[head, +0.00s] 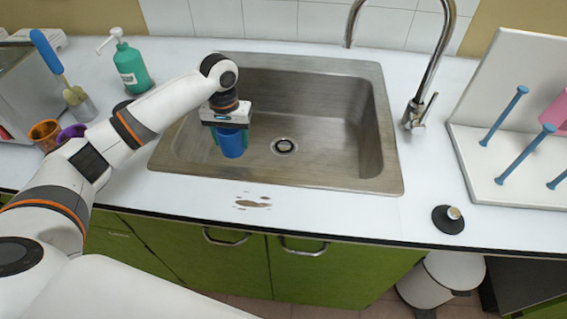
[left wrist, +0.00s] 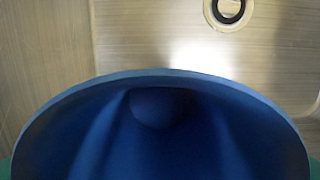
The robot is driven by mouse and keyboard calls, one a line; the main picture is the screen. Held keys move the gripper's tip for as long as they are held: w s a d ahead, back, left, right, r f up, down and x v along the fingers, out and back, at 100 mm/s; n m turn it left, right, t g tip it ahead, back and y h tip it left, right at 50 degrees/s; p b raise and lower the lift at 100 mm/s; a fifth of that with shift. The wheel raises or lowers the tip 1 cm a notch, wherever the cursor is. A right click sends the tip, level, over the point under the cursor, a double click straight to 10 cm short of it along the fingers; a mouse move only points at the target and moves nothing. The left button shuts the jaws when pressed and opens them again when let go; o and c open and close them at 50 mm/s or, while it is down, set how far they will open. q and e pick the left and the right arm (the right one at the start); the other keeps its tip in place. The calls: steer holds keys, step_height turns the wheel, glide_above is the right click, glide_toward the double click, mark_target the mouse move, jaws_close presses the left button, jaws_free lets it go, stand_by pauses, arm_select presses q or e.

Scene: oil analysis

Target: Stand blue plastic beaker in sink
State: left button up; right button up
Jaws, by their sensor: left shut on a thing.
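The blue plastic beaker (head: 232,143) is in the left part of the metal sink (head: 335,180) in the head view. My left gripper (head: 231,130) points down and is shut on the beaker, with its fingers on either side of it. In the left wrist view the open mouth of the beaker (left wrist: 160,130) fills the lower part, and it looks upright. The sink floor and drain (left wrist: 228,12) show beyond its rim. I cannot tell whether the beaker's base touches the sink floor. My right gripper is not in view.
The tap (head: 425,80) stands behind the sink's right side. A green soap bottle (head: 131,68), an orange cup (head: 45,134) and a purple cup (head: 72,134) are left of the sink. A white peg rack (head: 515,130) is at the right. The sink's middle and right are empty.

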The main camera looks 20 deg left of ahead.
mark_target(233, 152)
arm_select(q)
steer(key=shift+a+f, duration=0.15)
steer(key=shift+f, duration=0.45)
step_height(233, 152, down, 5)
steer(key=shift+r, duration=0.2)
steer(key=shift+f+b, duration=0.4)
steer(key=shift+f, duration=2.2)
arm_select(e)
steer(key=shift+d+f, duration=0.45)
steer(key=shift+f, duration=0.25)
arm_select(q)
steer(key=o, duration=1)
steer(key=shift+f, duration=0.1)
steer(key=shift+c, duration=0.2)
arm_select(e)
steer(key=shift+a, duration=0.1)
arm_select(q)
step_height(233, 152, up, 12)
steer(key=shift+r+p, duration=0.15)
steer(key=shift+p, duration=0.3)
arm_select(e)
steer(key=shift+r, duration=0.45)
